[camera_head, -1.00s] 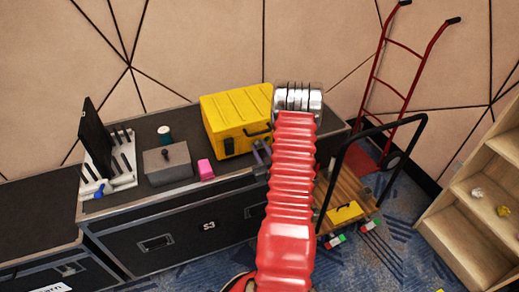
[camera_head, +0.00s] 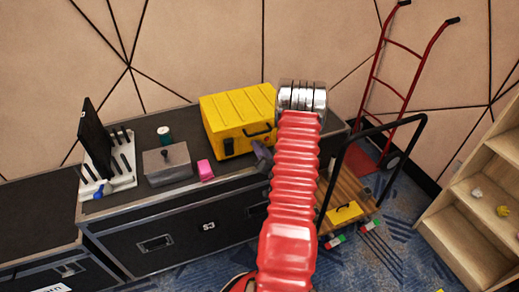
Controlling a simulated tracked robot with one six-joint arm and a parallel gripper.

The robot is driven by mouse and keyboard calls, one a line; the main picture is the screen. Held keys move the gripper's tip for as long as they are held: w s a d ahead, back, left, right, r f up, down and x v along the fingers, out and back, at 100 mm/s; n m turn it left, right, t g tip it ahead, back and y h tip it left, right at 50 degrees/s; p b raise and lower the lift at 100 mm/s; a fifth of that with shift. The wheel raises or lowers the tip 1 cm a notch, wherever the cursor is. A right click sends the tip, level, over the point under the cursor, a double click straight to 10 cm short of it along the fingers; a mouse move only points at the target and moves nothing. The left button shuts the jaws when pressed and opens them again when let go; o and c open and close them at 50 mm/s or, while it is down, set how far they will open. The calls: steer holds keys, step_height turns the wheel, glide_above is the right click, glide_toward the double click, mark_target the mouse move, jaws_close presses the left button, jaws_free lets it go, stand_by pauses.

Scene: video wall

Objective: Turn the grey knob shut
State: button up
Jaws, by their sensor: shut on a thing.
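My gripper (camera_head: 263,158) shows only in part, as a dark grey-purple shape just left of my red arm, at the front edge of the black case top. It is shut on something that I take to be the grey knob. The knob itself cannot be made out, because the gripper and my arm cover that spot. How far the knob is turned cannot be seen.
A yellow case (camera_head: 238,118) stands just behind the gripper. A wooden cart (camera_head: 345,200) stands at the right.

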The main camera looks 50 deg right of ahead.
steer(key=shift+a+f+m, duration=0.1)
steer(key=shift+f+m, duration=0.05)
steer(key=shift+m, duration=0.35)
steer(key=o, duration=1.1)
steer(key=shift+c, duration=0.2)
steer(key=v, duration=1.3)
steer(key=shift+s, duration=0.35)
steer(key=shift+a, duration=0.1)
